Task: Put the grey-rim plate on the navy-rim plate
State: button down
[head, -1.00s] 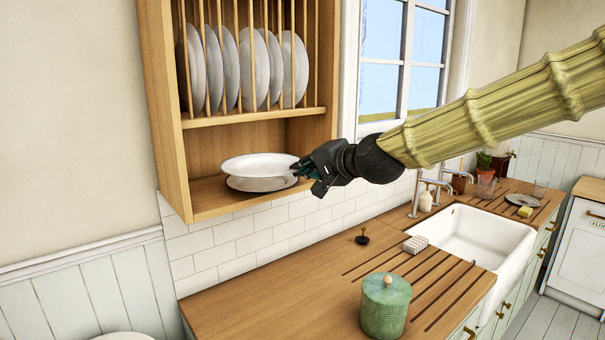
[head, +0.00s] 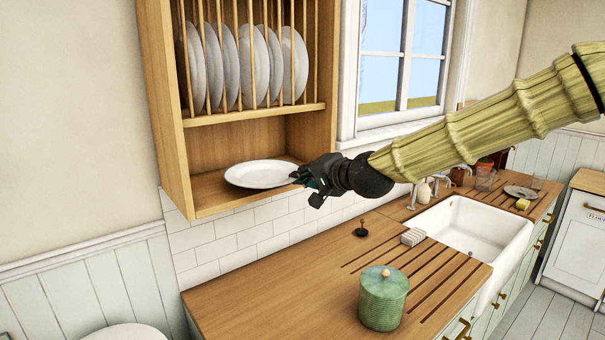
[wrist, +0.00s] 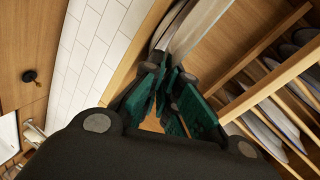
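The white grey-rim plate (head: 258,174) lies roughly level in the lower bay of the wooden rack in the head view. My gripper (head: 297,178) is at its right edge, with its dark green fingers closed together on the rim. The wrist view shows the fingers (wrist: 168,76) close together at the edge of the held plate (wrist: 196,32). A second plate edge (wrist: 163,27), apparently the navy-rim plate, shows close beside it there. In the head view the upper plate hides the lower one. I cannot tell whether the two touch, and the rim colours are not clear.
The wooden rack (head: 165,120) has side walls and a shelf (head: 250,115) above the plate, with several upright plates (head: 262,68) behind dowels. Below are a wooden counter (head: 260,285), a green lidded jar (head: 383,298) and a white sink (head: 470,235).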

jog(key=shift+f+b, duration=0.3)
jog(key=shift+f, duration=0.05)
jog(key=shift+f, duration=0.15)
jog(key=c, duration=1.6)
grip_release()
jog(key=shift+c, duration=0.2)
jog(key=r+b+v, duration=0.1)
jog(key=b+v, duration=0.2)
jog(key=v, duration=0.9)
